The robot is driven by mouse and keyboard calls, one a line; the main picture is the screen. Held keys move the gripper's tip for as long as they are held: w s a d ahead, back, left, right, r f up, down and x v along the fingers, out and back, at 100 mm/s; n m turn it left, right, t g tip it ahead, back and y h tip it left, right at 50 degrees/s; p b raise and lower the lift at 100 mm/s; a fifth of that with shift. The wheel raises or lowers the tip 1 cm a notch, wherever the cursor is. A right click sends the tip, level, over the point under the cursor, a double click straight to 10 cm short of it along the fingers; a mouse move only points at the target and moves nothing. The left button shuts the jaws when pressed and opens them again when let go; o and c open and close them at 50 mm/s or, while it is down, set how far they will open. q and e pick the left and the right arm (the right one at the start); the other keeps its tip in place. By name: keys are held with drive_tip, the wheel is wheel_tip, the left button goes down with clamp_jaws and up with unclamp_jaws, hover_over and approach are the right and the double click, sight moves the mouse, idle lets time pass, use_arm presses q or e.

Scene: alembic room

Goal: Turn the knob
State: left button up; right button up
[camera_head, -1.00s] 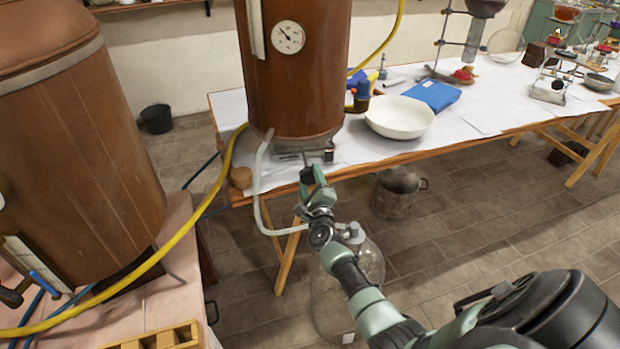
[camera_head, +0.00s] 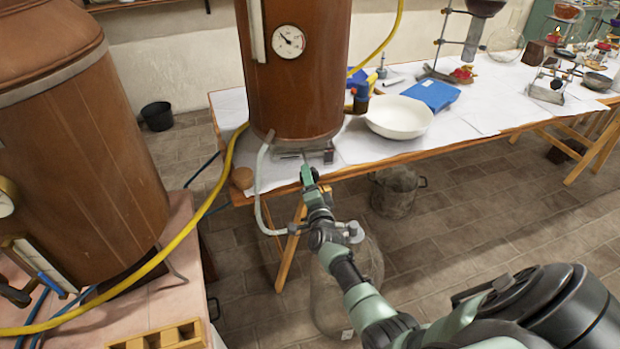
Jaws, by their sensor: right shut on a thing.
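A copper boiler (camera_head: 290,85) with a round dial stands near the front edge of the table, on a low metal burner stand (camera_head: 322,155). My right gripper (camera_head: 307,168) reaches up to the front of this stand, just below the boiler. It is shut on the knob at the stand's front. The knob itself is hidden by the fingers, so its angle cannot be told. My left gripper is not in view.
A white bowl (camera_head: 398,117) and a blue box (camera_head: 432,95) stand on the table to the right. A pale hose (camera_head: 261,190) hangs left of my gripper. A large glass vessel (camera_head: 345,290) stands below my right arm. A second copper boiler (camera_head: 80,170) fills the left.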

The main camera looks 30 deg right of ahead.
drive_tip(key=n, duration=0.4)
drive_tip(key=n+p, duration=0.1)
drive_tip(key=n, duration=0.3)
drive_tip(key=shift+s+f, duration=0.1)
drive_tip(key=shift+f, duration=0.1)
idle(0.3)
drive_tip(key=o, duration=1.4)
drive_tip(key=shift+r, duration=0.1)
drive_tip(key=shift+c, duration=0.2)
drive_tip(key=p+v, duration=0.1)
drive_tip(key=v, duration=0.6)
drive_tip(key=shift+s, duration=0.35)
drive_tip(key=shift+a, duration=0.1)
